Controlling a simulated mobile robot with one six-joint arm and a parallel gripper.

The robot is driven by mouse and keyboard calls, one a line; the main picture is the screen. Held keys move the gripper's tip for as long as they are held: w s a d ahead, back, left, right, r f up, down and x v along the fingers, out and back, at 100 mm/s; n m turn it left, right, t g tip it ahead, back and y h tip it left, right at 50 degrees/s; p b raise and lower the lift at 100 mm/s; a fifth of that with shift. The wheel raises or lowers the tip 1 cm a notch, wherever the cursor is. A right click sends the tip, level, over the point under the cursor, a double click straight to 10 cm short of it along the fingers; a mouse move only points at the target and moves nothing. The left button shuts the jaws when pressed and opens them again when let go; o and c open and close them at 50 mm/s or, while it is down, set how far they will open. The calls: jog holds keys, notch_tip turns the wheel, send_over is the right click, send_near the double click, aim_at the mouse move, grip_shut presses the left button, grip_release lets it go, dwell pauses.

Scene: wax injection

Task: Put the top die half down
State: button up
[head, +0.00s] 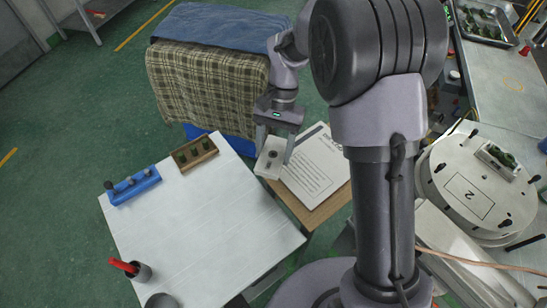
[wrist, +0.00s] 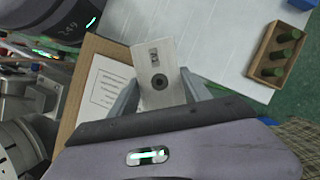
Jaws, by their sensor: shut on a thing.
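The top die half is a pale grey metal block (wrist: 157,65) with a dark round hole and a small slot, seen between my fingers in the wrist view. It also shows in the head view (head: 270,157), near the right edge of the white table. My gripper (head: 272,150) points down and is shut on the block, one finger on each side; the fingers also show in the wrist view (wrist: 160,92). The block appears over the gap between the white table and the wooden board. I cannot tell whether it touches anything below.
The white table (head: 200,235) is mostly bare. A blue rack (head: 133,186) and a wooden block with green pieces (head: 194,152) stand at its far edge. A printed sheet (head: 316,165) lies on the wooden board. A red-handled tool in a cup (head: 138,270) stands near the front left.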

aim_at(275, 150)
jog(key=f, duration=0.1)
jog(key=f+b, duration=0.1)
jog(key=f, duration=0.1)
jog(key=shift+w+f+b, duration=0.2)
jog(key=shift+f+b, duration=0.1)
jog(key=shift+f+b, duration=0.3)
jog(key=shift+f, duration=0.3)
jog(key=o, duration=1.7)
jog(key=shift+r, duration=0.1)
